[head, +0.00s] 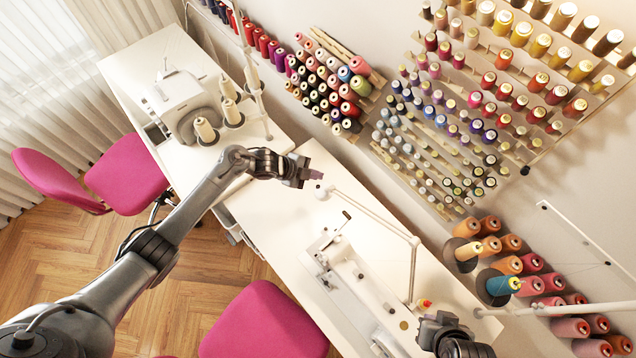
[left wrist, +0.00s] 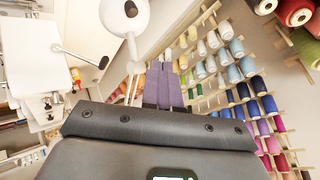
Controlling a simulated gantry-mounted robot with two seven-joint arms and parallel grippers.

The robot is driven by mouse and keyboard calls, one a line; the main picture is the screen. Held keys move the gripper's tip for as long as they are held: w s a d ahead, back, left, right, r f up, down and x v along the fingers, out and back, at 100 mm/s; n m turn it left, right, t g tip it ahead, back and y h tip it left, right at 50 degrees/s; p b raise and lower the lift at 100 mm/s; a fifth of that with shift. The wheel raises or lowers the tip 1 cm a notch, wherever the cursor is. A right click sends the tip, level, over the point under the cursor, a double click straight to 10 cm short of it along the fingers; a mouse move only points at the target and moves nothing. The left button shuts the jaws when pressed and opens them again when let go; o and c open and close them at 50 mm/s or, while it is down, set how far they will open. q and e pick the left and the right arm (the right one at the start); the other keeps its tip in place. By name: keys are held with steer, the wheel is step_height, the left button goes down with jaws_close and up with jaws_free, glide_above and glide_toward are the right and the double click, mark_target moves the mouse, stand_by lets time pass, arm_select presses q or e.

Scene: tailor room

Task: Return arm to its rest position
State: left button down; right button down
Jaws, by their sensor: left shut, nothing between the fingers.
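My left arm comes in from the lower left in the head view and reaches over the white sewing table (head: 262,212). My left gripper (head: 318,174) is shut and empty, above the table near the lamp head. In the left wrist view its purple-grey fingers (left wrist: 165,82) are together with nothing between them. A dark part of my right arm shows at the bottom edge of the head view, but its fingers cannot be made out.
A white jointed lamp (head: 370,210) stands close beside the left gripper; its head (left wrist: 124,14) is near in the wrist view. A white sewing machine (head: 350,285) is on the table. Wall racks hold thread spools (head: 470,100). Pink chairs (head: 265,325) stand at the front.

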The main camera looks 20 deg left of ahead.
arm_select(q)
steer(key=shift+s, duration=0.1)
stand_by(0.3)
steer(key=s+a+r+n+y, duration=0.1)
steer(key=s+r+n, duration=0.3)
steer(key=s, duration=0.5)
steer(key=s+a+r+n+g+y+p, duration=0.1)
steer(key=s+a+r+n+y, duration=0.1)
steer(key=s+n, duration=0.5)
steer(key=s+a+r+n+g+y+p, duration=0.1)
steer(key=s+r+n+y, duration=0.3)
steer(key=s, duration=0.9)
step_height(320, 180, up, 2)
steer(key=shift+a+r+n, duration=0.15)
steer(key=shift+r+n, duration=0.05)
steer(key=shift+n, duration=1)
